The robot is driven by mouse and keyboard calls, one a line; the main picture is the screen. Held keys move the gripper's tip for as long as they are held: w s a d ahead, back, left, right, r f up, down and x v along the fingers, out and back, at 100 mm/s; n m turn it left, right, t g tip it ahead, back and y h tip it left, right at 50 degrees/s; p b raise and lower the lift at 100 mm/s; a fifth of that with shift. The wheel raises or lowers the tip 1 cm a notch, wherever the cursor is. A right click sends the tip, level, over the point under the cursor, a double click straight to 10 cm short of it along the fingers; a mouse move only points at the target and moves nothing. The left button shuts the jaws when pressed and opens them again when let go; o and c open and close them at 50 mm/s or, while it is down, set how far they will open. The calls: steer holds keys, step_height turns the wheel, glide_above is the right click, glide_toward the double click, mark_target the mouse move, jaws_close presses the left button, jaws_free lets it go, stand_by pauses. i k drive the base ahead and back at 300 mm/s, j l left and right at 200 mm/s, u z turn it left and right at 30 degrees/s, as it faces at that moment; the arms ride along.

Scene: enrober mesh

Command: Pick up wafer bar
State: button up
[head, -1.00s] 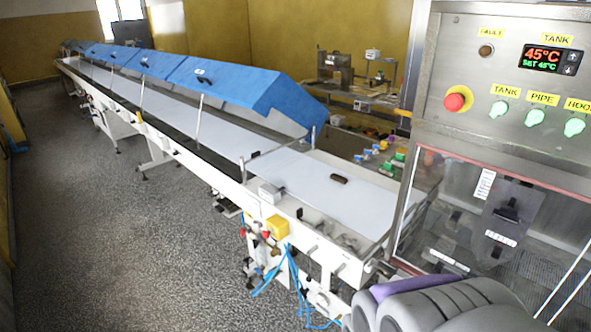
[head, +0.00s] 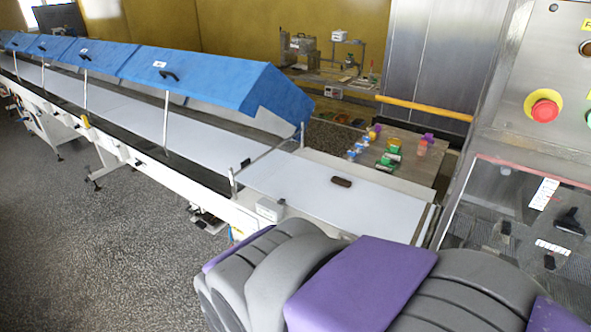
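A small dark brown bar (head: 342,182), which looks like the wafer bar, lies flat on the white conveyor belt (head: 290,182) near its front end. Nothing touches it. My gripper is not in view. A grey and purple arm part of mine fills the bottom of the head view, in front of the conveyor's near end and apart from the bar.
Blue covers (head: 185,75) are propped over the belt toward the back left. A steel control cabinet with a red button (head: 543,109) stands at the right. Behind the belt, a table (head: 408,174) holds several small coloured items. Speckled floor (head: 100,225) is open at the left.

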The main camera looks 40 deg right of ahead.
mark_target(341, 182)
steer(key=i+z, duration=0.35)
steer(key=z, duration=0.15)
steer(key=i+j+z, duration=0.1)
steer(key=i+z, duration=0.25)
steer(key=z, duration=0.15)
steer(key=i+z, duration=0.25)
steer(key=z, duration=0.15)
steer(key=i+z, duration=0.25)
steer(key=z, duration=0.15)
steer(key=i+z, duration=0.25)
steer(key=z, duration=0.2)
